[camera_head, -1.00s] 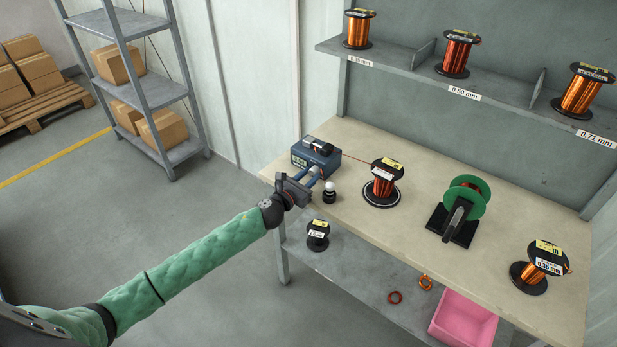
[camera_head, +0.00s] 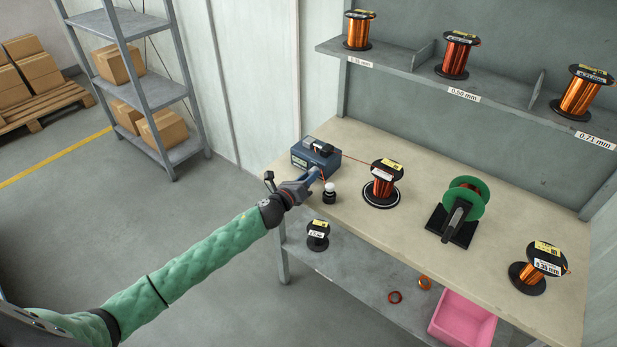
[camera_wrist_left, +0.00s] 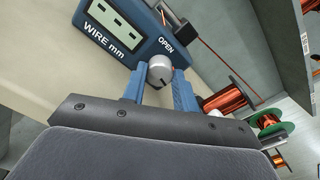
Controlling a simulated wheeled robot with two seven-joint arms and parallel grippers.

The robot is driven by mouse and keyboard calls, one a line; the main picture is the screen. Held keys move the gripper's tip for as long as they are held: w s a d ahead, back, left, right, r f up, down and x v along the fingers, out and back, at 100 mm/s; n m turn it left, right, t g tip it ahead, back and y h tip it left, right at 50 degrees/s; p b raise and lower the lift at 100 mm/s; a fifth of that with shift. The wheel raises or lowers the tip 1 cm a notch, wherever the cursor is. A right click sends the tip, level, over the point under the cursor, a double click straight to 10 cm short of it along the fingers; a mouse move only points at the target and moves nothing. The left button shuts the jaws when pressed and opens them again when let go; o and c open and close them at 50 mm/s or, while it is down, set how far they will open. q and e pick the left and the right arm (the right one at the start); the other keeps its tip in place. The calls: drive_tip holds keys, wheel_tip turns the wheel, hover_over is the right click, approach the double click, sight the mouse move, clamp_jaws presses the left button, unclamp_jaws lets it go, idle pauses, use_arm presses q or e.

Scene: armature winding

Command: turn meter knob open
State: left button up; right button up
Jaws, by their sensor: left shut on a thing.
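The blue meter (camera_head: 312,154) stands at the far left end of the workbench. My left gripper (camera_head: 318,173) reaches the meter's front. In the left wrist view its two blue fingers (camera_wrist_left: 159,84) lie on either side of the knob, shut on it. The knob is hidden behind the gripper in the head view. My right gripper is not in view.
A small black item with a white top (camera_head: 329,193) stands close to the gripper. A wire spool (camera_head: 383,184) with red wire running to the meter stands to the right. A green reel (camera_head: 465,197) stands beyond it. A lower shelf (camera_head: 350,270) lies under the workbench.

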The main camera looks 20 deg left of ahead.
use_arm(q)
drive_tip(key=shift+n, duration=1)
drive_tip(key=n, duration=0.2)
drive_tip(key=shift+n, duration=0.3)
drive_tip(key=n+p, duration=0.1)
drive_tip(key=n, duration=0.4)
drive_tip(key=shift+a, duration=0.1)
drive_tip(key=n, duration=0.4)
drive_tip(key=shift+p, duration=0.35)
drive_tip(key=n, duration=0.3)
drive_tip(key=shift+f, duration=0.1)
drive_tip(key=n+p, duration=0.1)
drive_tip(key=n, duration=0.4)
drive_tip(key=shift+h, duration=0.3)
drive_tip(key=n, duration=0.2)
drive_tip(key=shift+f+n, duration=0.1)
drive_tip(key=shift+n, duration=2.1)
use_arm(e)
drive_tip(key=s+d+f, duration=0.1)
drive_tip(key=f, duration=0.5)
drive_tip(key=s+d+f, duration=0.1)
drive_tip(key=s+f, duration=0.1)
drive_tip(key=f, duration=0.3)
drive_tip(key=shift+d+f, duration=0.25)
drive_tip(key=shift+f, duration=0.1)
